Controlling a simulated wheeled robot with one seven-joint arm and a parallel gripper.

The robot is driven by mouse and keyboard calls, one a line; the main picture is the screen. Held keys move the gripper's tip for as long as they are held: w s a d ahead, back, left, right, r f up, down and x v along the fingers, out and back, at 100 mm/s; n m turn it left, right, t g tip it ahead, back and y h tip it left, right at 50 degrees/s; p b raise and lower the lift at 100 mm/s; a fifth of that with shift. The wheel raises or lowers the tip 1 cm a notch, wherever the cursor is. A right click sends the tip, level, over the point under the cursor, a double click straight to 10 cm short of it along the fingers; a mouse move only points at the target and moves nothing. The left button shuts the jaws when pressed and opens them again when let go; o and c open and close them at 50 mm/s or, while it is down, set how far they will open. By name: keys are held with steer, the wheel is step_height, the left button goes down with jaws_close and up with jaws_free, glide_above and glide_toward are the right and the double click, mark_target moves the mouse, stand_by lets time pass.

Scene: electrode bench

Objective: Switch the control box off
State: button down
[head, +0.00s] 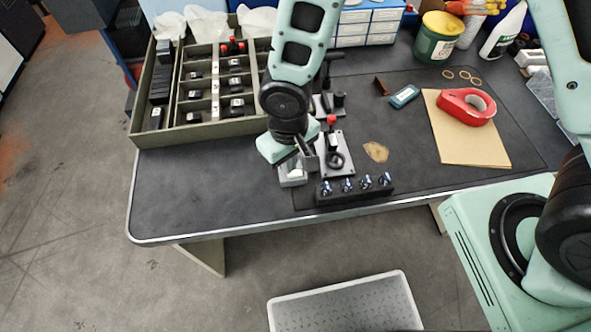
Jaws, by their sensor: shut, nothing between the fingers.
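A small pale grey box (293,179), which looks like the control box, sits near the front edge of the bench, left of a black block. Its switch is hidden or too small to make out. My gripper (309,160) points down beside and above this box and covers part of it. Its fingers look shut and empty. I cannot tell whether they touch the box. Right of the gripper stands a grey plate fixture (345,166) with a red-topped post (332,120) and a black ring.
A black block (355,193) with several blue-topped pieces lies along the front edge. A compartmented tray (200,134) stands at left. Red tape (467,107) lies on brown card (462,146) at right. The bench's front left is clear. A light bin (345,305) is on the floor.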

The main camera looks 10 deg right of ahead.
steer(key=shift+f+b, duration=0.8)
steer(key=shift+f, duration=0.15)
steer(key=shift+r, duration=0.2)
steer(key=shift+r+p, duration=2.8)
steer(key=shift+r, duration=0.6)
steer(key=s+d+r+n, duration=0.1)
steer(key=s+d+r, duration=0.3)
steer(key=r, duration=0.5)
steer(key=s+d+r+n, duration=0.1)
steer(key=s+d+r, duration=0.3)
steer(key=s+r, duration=0.3)
step_height(320, 180, up, 4)
steer(key=shift+s+f+y, duration=0.15)
steer(key=shift+f+y, duration=0.1)
steer(key=shift+y, duration=0.05)
steer(key=shift+d, duration=0.15)
